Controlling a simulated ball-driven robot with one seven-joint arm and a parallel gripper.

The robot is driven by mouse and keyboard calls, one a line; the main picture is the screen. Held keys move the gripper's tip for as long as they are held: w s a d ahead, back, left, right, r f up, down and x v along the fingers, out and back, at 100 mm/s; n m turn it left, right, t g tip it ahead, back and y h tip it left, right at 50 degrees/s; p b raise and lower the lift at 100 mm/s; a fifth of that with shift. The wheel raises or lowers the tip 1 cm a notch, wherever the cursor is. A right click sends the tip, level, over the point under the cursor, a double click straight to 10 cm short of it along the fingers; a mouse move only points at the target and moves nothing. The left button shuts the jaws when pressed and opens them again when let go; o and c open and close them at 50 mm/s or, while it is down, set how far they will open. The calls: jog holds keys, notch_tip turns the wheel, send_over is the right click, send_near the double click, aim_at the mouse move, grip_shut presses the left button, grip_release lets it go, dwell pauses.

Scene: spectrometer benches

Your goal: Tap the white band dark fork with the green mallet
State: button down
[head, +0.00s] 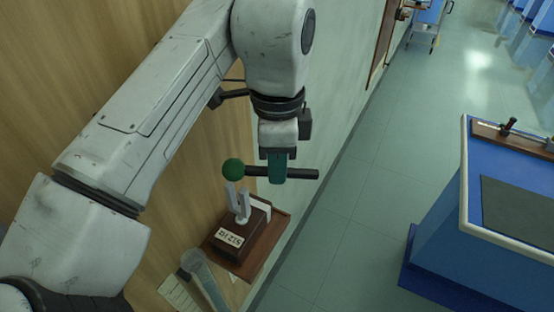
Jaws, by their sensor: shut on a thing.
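The green mallet has a round green head (233,169) and a black handle (302,174). My gripper (278,178) is shut on the handle, which lies roughly level with the head to the left. A pale grey two-pronged fork (241,203) stands upright on a dark brown box (229,251) with a white label, upside down in view, and a white band (262,205) at its far right end. The mallet head overlaps the tops of the prongs in view. I cannot tell whether they touch.
A grey tube-like object (205,281) and a paper card (178,296) lie nearer. A blue bench (480,220) stands right across clear floor.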

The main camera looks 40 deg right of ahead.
notch_tip(320, 180, down, 3)
jog(key=shift+r+b, duration=0.2)
jog(key=shift+b, duration=0.4)
notch_tip(320, 180, up, 7)
jog(key=p, duration=0.6)
jog(key=shift+r+p, duration=0.1)
jog(key=shift+p, duration=0.25)
